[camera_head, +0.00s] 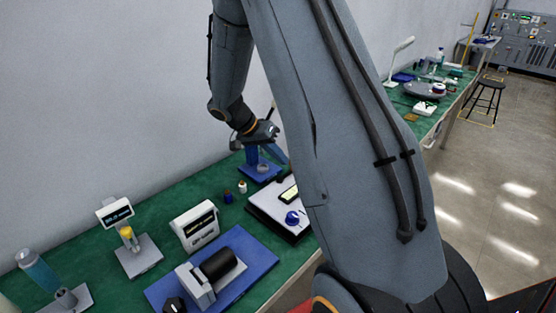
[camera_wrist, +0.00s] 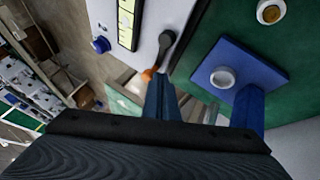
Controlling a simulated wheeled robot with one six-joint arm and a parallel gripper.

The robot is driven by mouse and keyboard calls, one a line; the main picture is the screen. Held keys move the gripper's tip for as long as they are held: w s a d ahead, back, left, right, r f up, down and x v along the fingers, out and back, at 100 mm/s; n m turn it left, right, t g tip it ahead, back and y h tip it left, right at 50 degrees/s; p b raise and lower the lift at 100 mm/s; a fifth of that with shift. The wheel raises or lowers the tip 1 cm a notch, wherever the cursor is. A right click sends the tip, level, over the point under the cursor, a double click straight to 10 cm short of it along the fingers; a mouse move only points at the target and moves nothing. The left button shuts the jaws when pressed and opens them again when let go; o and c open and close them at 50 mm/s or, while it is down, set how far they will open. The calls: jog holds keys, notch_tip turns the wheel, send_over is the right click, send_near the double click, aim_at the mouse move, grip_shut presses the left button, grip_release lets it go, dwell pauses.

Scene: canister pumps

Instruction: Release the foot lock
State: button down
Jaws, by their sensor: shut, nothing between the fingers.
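No part is clearly marked as the foot lock. In the wrist view a dark lever (camera_wrist: 166,42) with an orange end (camera_wrist: 148,74) lies at the edge of a white device (camera_wrist: 98,15). My gripper (camera_wrist: 162,84) is shut and empty, its fingertips close to the orange end; whether they touch cannot be told. In the head view my gripper (camera_head: 275,152) is over the back of the bench, beside a blue stand (camera_head: 262,172). The stand's blue base (camera_wrist: 262,68) carries a round white part (camera_wrist: 223,77) in the wrist view. The lever is not clear in the head view.
The white device with a blue knob (camera_head: 293,218) sits right of two small bottles (camera_head: 242,187). A display unit (camera_head: 195,226), a blue mat (camera_head: 262,242) with a black cylinder (camera_head: 219,263), and a scale-like stand (camera_head: 139,257) occupy the green bench. My arm hides much of the middle.

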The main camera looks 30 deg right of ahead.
jog(key=w+a+b, duration=0.1)
jog(key=w+a, duration=0.2)
jog(key=shift+w+b, duration=0.3)
jog(key=shift+b, duration=0.1)
jog(key=s+b+v, duration=0.1)
jog(key=b+v, duration=0.1)
jog(key=v, duration=0.7)
jog(key=shift+w+r, duration=0.2)
jog(key=shift+r, duration=0.2)
jog(key=s+a+f+n+y, duration=0.2)
jog(key=s+a+n, duration=0.2)
jog(key=s, duration=0.3)
jog(key=s+a+f+n+t+y, duration=0.1)
jog(key=s+a+n, duration=0.3)
jog(key=s, duration=0.4)
jog(key=s+a+f+n+t+y, duration=0.1)
jog(key=s+a+f+n+y, duration=0.2)
jog(key=s, duration=0.5)
jog(key=shift+s+a+f+n+y, duration=0.2)
jog(key=shift+a+f+n+y, duration=0.2)
jog(key=shift+f+n+y, duration=0.15)
